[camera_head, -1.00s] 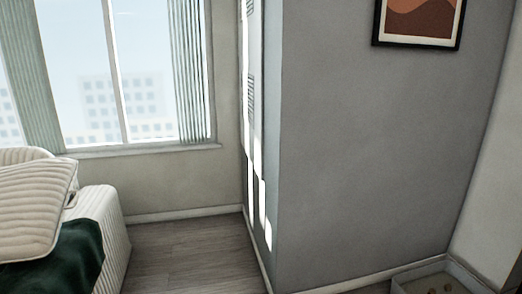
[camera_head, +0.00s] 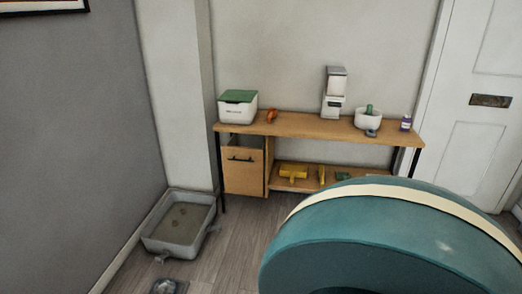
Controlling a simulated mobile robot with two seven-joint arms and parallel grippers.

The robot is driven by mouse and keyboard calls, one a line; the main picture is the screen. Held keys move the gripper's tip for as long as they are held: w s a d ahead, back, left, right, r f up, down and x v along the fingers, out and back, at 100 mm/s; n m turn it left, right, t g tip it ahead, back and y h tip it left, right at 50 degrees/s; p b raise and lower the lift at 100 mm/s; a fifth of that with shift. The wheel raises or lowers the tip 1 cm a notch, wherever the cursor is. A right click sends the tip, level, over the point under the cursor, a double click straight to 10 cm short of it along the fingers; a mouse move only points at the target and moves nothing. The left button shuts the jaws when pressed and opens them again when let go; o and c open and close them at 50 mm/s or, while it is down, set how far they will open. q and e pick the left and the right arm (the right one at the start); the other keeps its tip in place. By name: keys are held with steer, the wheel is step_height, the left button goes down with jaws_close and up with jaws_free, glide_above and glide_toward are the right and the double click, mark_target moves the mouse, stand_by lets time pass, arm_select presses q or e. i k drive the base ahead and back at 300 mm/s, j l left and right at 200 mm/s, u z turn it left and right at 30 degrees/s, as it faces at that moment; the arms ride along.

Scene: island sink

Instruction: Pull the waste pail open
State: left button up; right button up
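No frame labels a waste pail. A wooden front with a black handle (camera_head: 241,171) sits low under the left end of a wooden bench. It looks like a pull-out bin front and appears closed, though its right side is partly shadowed. A white box with a green lid (camera_head: 238,105) stands on the bench top above it, lid down. Neither of my grippers is in view.
The wooden bench (camera_head: 300,128) stands along the back wall, with small items on top and a lower shelf (camera_head: 285,184). A grey litter tray (camera_head: 152,243) lies left of it. A large teal rounded piece (camera_head: 400,240) blocks the lower right. Wooden floor (camera_head: 235,235) is clear between.

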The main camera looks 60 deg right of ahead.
mark_target(244, 156)
steer(key=z, duration=1.85)
steer(key=i+j+z, duration=0.2)
steer(key=i, duration=0.35)
steer(key=i+j+z, duration=0.2)
steer(key=i+j, duration=0.15)
steer(key=i, duration=0.15)
